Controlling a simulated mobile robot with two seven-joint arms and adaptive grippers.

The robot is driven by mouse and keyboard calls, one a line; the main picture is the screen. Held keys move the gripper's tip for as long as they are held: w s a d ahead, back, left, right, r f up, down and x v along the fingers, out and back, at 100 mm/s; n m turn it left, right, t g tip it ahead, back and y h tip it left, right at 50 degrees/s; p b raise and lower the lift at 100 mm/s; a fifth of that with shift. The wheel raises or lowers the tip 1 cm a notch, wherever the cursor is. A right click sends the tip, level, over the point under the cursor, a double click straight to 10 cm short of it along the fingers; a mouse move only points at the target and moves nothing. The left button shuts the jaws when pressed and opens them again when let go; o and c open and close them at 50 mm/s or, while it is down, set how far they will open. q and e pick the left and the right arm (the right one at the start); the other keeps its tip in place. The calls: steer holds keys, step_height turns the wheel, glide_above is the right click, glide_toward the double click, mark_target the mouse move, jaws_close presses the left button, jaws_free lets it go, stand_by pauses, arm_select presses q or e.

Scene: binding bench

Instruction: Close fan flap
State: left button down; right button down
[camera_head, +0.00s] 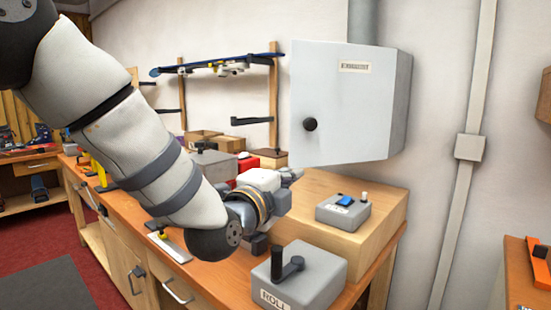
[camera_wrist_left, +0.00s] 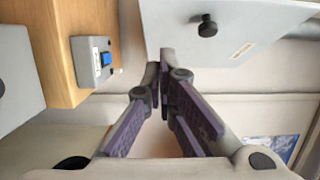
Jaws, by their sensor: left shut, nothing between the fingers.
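The fan flap looks to be the grey panel (camera_head: 340,100) of a wall box, with a black round knob (camera_head: 310,124) at its lower left and a small label at its upper right. I cannot tell whether the panel stands ajar. The panel (camera_wrist_left: 180,30) and its knob (camera_wrist_left: 207,27) also show at the top of the left wrist view. My left gripper (camera_head: 296,174) is below the panel's lower left edge, apart from the knob. Its fingers (camera_wrist_left: 160,68) are together at the tips and empty. My right gripper is not in view.
A wooden block (camera_head: 315,185) on the bench carries a grey switch box (camera_head: 343,212) with a blue rocker. A grey box with a black lever (camera_head: 300,280) stands in front. Boxes and a wall rack (camera_head: 273,100) are behind my arm. A conduit (camera_head: 470,147) runs down the wall at right.

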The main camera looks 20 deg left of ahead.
arm_select(q)
glide_toward(308, 156)
steer(key=w+d, duration=0.1)
steer(key=d, duration=0.2)
steer(key=shift+w+a+r, duration=0.1)
steer(key=shift+w+a, duration=0.5)
steer(key=shift+w, duration=0.3)
steer(key=shift+w+a+r, duration=0.1)
steer(key=shift+w+a, duration=0.5)
steer(key=shift+w, duration=0.3)
